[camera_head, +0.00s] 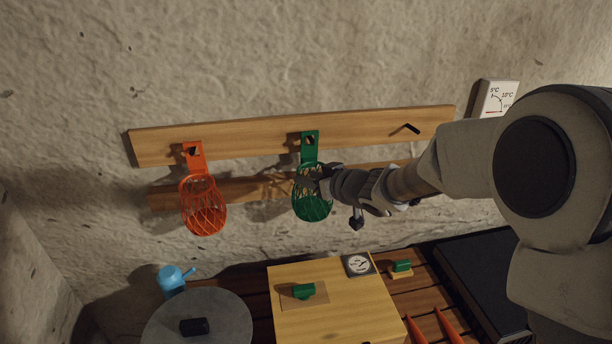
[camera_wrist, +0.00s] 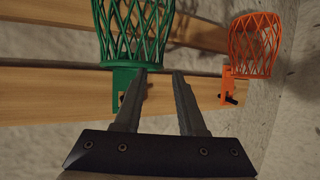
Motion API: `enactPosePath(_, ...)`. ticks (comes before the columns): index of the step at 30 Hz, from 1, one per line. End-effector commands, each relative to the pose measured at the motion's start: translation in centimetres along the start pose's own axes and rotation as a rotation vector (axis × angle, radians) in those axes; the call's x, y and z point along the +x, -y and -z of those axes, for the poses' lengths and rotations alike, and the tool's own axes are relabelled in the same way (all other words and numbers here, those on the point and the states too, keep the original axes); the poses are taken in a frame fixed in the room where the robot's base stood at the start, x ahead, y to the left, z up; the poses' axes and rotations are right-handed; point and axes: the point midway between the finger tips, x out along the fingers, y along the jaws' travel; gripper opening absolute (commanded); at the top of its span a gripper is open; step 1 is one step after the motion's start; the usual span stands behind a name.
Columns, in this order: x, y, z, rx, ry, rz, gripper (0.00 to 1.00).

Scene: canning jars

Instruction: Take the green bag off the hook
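The green bag (camera_head: 312,205), a net basket on a flat strap, hangs from a hook on the upper wooden board. The orange bag (camera_head: 203,212) hangs the same way to its left. My gripper (camera_head: 322,178) is beside the green bag's upper right side and hides part of its rim. In the wrist view the picture is turned over, with the green net (camera_wrist: 135,30) at the top. There my gripper (camera_wrist: 160,73) is open, with nothing between its fingers. One finger overlaps the green strap; whether it touches cannot be told. The orange bag (camera_wrist: 254,48) is to the right.
The upper board (camera_head: 255,133) has a bare hook (camera_head: 407,128) at right. A gauge (camera_head: 498,98) is on the wall. Below stand a wooden box (camera_head: 345,310), a round grey table (camera_head: 225,305) and a blue watering can (camera_head: 171,280).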

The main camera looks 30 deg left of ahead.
Motion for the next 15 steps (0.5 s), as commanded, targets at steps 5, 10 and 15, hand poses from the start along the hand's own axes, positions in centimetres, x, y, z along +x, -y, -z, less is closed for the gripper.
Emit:
enactPosePath(5, 2.0, 0.0, 0.0, 0.0, 0.001, 0.0, 0.4)
enactPosePath(10, 2.7, -0.1, 0.0, 0.0, 0.001, -0.001, 0.4)
enactPosePath(15, 2.8, -0.1, 0.0, 0.0, 0.0, -0.001, 0.4)
